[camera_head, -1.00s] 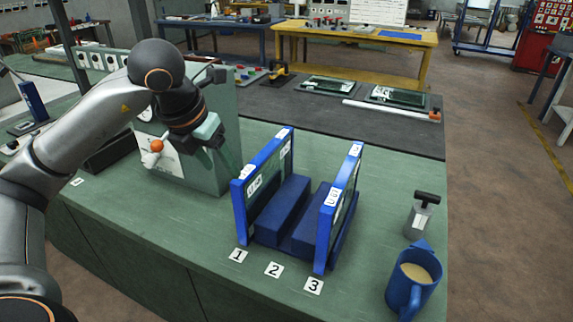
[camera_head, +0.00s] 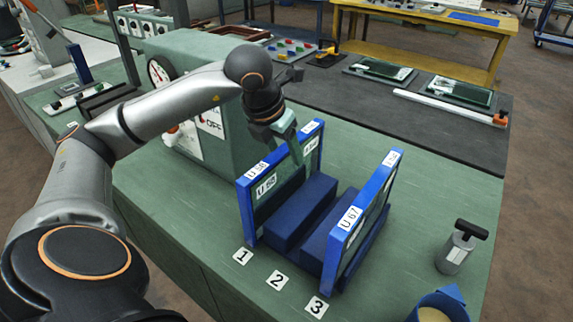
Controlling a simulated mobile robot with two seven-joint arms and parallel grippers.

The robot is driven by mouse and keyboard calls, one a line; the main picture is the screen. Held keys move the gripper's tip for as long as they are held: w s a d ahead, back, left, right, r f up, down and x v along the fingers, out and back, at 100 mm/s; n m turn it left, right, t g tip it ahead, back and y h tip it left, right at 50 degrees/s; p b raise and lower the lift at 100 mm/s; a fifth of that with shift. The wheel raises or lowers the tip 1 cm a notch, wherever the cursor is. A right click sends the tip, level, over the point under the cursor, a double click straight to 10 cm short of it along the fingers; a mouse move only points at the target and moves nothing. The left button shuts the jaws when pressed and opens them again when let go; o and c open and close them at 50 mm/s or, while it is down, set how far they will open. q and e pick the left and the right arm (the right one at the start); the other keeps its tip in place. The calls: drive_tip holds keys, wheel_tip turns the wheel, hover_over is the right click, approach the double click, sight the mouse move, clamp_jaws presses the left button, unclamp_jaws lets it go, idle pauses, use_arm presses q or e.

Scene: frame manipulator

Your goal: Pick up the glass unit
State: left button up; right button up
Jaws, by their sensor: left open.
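Two blue-framed glass units stand upright in a dark blue rack (camera_head: 303,208). The left glass unit (camera_head: 245,212) is in line with the number 1 label, and the right glass unit (camera_head: 335,255), marked "U 67", with number 3. The slot at number 2 between them holds no unit. My left gripper (camera_head: 296,156) is open, pointing down at the top of the left unit towards its far end. Its fingers overlap that unit in the picture, and I cannot tell whether they touch it. The arm hides nothing of the right unit. My right gripper is not in view.
A grey tool with a black T-handle (camera_head: 459,248) and a blue jug (camera_head: 445,302) stand at the right on the green bench (camera_head: 420,215). A green machine box (camera_head: 205,75) stands behind my left arm. Flat panels (camera_head: 457,92) lie on the dark mat behind.

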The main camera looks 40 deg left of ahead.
sight(286, 163)
use_arm(q)
drive_tip(key=x, duration=0.4)
drive_tip(key=shift+s+a+f, duration=0.3)
drive_tip(key=shift+w+f, duration=0.25)
drive_tip(key=shift+f, duration=0.2)
clamp_jaws()
idle(0.7)
drive_tip(key=shift+r, duration=0.15)
